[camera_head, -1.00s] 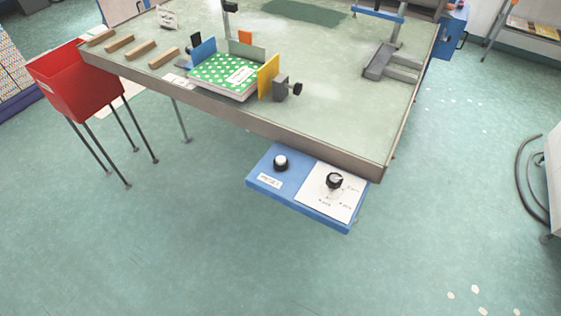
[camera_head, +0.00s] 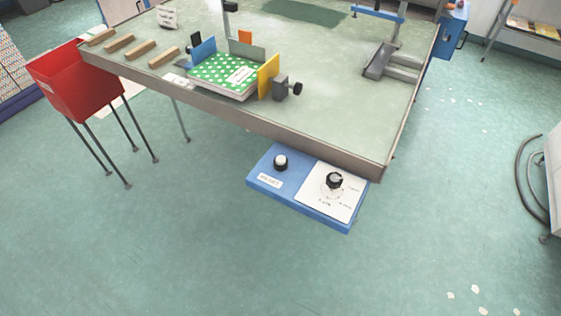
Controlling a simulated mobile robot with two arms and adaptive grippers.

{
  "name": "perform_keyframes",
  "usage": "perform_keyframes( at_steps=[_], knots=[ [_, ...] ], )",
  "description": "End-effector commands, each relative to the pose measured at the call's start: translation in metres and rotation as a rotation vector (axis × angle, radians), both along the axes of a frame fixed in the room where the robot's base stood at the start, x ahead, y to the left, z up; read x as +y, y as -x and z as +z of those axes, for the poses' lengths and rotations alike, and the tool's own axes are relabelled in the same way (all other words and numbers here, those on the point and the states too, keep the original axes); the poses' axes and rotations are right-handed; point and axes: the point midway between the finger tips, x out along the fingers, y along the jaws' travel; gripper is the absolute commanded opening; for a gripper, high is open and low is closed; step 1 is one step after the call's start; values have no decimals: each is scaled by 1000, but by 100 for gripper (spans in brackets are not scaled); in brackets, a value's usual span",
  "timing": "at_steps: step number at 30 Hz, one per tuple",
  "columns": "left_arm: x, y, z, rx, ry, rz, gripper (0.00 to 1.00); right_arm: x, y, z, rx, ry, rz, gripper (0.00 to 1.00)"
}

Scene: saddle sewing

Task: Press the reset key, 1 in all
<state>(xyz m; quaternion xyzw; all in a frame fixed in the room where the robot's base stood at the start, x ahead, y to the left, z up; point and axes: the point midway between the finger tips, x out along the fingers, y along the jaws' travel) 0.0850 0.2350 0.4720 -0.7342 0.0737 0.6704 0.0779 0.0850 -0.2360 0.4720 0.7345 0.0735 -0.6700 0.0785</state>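A blue control panel (camera_head: 262,181) sticks out below the front edge of the workbench. On its left part sits a round key with a dark base and white top (camera_head: 281,162), above a small white label (camera_head: 269,180) that seems to read "RESET". On its right part is a white plate (camera_head: 345,205) with a black rotary knob (camera_head: 334,180) and small markings around it. Whether the key is pressed down cannot be told. Neither of my grippers is in view.
The workbench (camera_head: 330,120) holds a green dotted booklet (camera_head: 225,72) between coloured plates, several wooden bars (camera_head: 139,48) and a grey fixture (camera_head: 378,62). A red bin (camera_head: 75,82) on legs stands at left. The floor before the panel is clear.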

Motion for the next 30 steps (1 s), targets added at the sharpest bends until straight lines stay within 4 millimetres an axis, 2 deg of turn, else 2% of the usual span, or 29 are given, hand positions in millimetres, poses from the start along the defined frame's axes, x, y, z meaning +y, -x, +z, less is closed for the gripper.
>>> perform_keyframes(
  at_steps=[9,18,30],
  knots=[
    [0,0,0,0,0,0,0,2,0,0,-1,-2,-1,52],
    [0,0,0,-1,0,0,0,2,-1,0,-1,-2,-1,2],
    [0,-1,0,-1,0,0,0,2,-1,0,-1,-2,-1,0]
  ],
)
